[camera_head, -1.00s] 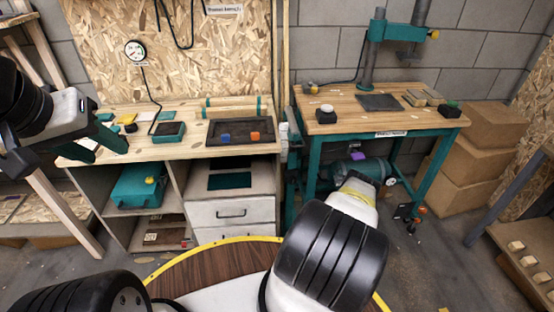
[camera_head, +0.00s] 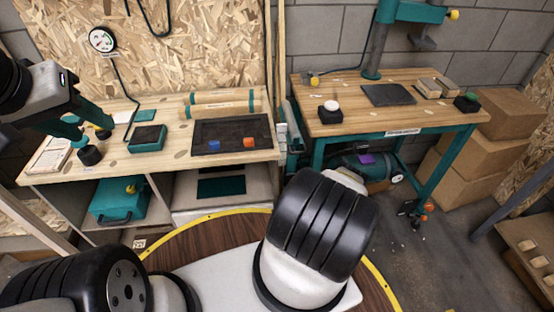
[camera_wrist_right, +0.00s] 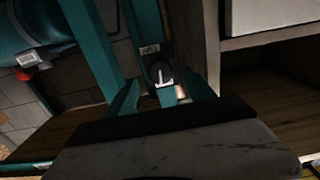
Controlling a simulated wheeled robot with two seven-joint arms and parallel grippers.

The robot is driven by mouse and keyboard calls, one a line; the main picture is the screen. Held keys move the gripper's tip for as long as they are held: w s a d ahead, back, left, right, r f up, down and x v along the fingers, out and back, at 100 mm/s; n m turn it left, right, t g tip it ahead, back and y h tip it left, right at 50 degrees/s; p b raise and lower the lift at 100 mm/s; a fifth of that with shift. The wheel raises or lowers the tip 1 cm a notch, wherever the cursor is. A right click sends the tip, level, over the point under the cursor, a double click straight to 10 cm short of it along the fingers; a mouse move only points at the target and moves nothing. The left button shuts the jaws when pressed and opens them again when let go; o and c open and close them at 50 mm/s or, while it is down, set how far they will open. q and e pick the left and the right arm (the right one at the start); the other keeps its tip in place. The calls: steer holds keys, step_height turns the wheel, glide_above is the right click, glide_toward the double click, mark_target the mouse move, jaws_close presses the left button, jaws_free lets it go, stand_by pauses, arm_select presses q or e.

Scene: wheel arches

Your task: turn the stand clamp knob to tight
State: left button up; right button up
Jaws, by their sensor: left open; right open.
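A round black knob with a white pointer mark (camera_wrist_right: 162,76) sits on a teal upright, below a small label, in the right wrist view. I take it as the stand clamp knob; the label is too small to read. My right gripper (camera_wrist_right: 160,98) is open, its teal fingers on either side of the knob in the picture; I see no contact. In the head view the right gripper is hidden behind my right arm. My left gripper (camera_head: 82,128) is open and empty over the left end of the wooden bench (camera_head: 180,164).
The right table (camera_head: 430,116) carries a drill stand (camera_head: 376,50) with a yellow knob (camera_head: 453,15), a dark plate and small blocks. A tray (camera_head: 232,136) with blue and orange cubes lies on the left bench. Cardboard boxes (camera_head: 470,165) stand at right.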

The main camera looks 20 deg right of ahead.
steer(key=x, duration=0.6)
steer(key=shift+w, duration=0.15)
steer(key=shift+c, duration=0.4)
steer(key=c, duration=1.2)
steer(key=shift+c, duration=0.2)
